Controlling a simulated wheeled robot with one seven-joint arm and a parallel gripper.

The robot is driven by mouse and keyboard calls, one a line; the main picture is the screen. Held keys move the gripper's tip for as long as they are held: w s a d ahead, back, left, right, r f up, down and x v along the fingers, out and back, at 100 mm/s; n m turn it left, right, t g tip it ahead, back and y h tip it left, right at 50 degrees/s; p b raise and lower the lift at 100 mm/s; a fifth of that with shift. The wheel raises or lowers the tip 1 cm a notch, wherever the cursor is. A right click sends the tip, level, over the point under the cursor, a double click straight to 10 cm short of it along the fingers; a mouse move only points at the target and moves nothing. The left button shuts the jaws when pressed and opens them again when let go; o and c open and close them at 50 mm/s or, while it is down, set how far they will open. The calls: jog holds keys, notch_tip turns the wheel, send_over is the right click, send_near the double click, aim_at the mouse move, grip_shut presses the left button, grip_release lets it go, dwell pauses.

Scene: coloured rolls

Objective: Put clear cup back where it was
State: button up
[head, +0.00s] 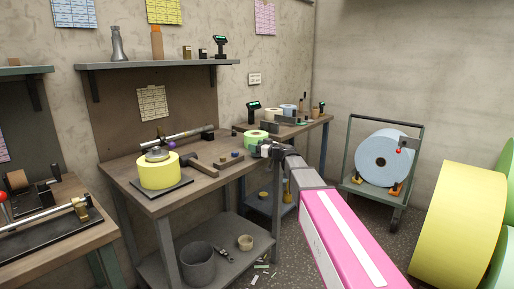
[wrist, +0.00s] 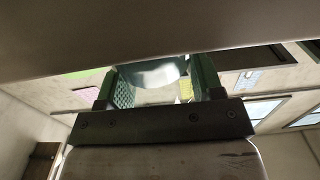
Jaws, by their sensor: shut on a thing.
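The clear cup (wrist: 152,78) shows in the wrist view as a pale, see-through rounded shape between the two green-padded fingers of my gripper (wrist: 158,70). My gripper is shut on it. In the head view my gripper (head: 264,150) is at the end of my pink arm, by the right end of the front workbench (head: 210,182). It looks small there, and I cannot make out the cup in that view.
A wall shelf (head: 160,64) holds bottles. A blue roll (head: 384,158) sits in a cart; a big yellow roll (head: 455,225) stands right.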

jog(key=shift+f, duration=0.15)
jog(key=o, duration=1.1)
jog(key=shift+s+d, duration=0.15)
jog(key=v, duration=1.1)
jog(key=shift+s+d, duration=0.25)
